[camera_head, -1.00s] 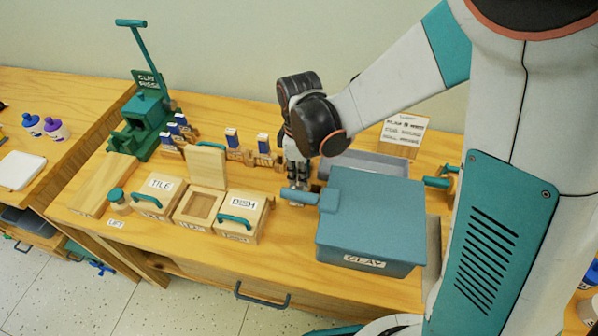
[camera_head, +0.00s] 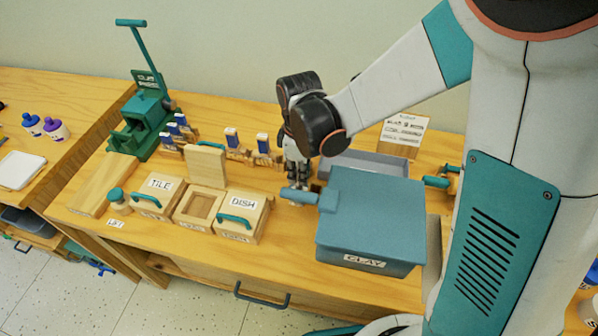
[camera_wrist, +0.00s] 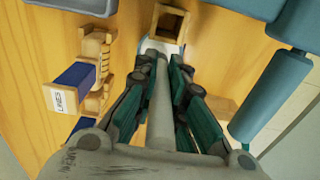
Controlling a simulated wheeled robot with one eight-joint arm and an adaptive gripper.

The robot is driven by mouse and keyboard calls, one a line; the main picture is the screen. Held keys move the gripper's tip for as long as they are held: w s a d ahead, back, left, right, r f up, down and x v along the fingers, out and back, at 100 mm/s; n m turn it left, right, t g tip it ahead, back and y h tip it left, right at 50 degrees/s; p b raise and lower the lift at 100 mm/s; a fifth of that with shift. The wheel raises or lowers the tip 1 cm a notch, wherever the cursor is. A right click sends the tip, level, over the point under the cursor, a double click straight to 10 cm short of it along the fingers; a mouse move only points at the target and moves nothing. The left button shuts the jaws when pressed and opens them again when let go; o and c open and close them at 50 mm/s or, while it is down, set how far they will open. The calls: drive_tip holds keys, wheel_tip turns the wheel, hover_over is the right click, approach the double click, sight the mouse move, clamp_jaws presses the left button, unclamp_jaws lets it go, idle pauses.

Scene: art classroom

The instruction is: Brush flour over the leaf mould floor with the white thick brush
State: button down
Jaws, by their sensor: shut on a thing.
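My gripper (camera_head: 297,181) is pointing down at the back of the table, just behind the clay bin's handle. In the wrist view its fingers (camera_wrist: 163,85) are closed around a pale grey-white shaft (camera_wrist: 159,110), which I take to be the white thick brush. Its far end is pale white-blue and lies at or in a square wooden holder (camera_wrist: 184,22); I cannot tell whether it is still inside. An open wooden mould (camera_head: 198,208) with a square recess stands between the TILE and DISH boxes; its label is too small to read. No flour is clearly visible.
The lidded blue clay bin (camera_head: 370,215) stands close right of my gripper. Blue-and-white pieces in wooden holders (camera_head: 236,153) stand to the left; one reads LINES (camera_wrist: 62,99). The TILE box (camera_head: 160,184), DISH box (camera_head: 245,204) and green clay press (camera_head: 146,120) are farther left.

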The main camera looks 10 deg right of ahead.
drive_tip(key=shift+r+p, duration=2.5)
drive_tip(key=shift+r, duration=0.95)
